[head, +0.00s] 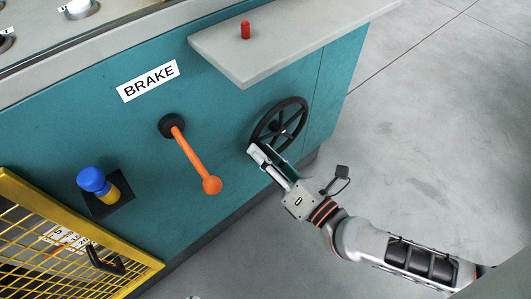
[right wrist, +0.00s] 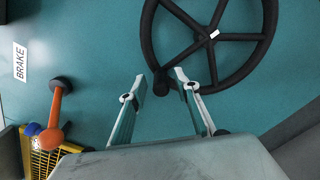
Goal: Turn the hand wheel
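The hand wheel (head: 303,103) is black and spoked, and is mounted on the teal cabinet front below a grey shelf. In the right wrist view the wheel (right wrist: 268,30) fills the upper middle, with a small white mark on a spoke. My right gripper (head: 260,152) is at the wheel's lower left rim. In the right wrist view its two fingers (right wrist: 161,80) stand apart, with a dark part of the rim or a knob between their tips. A gap shows beside that part; firm contact is not visible. My left gripper is not in view.
An orange lever (head: 190,158) sticks out left of the wheel under a BRAKE label (head: 147,81). The grey shelf (head: 270,45) with a red peg (head: 245,30) overhangs above. A blue-yellow knob (head: 97,185) and yellow mesh guard (head: 50,235) are lower left. Floor at right is clear.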

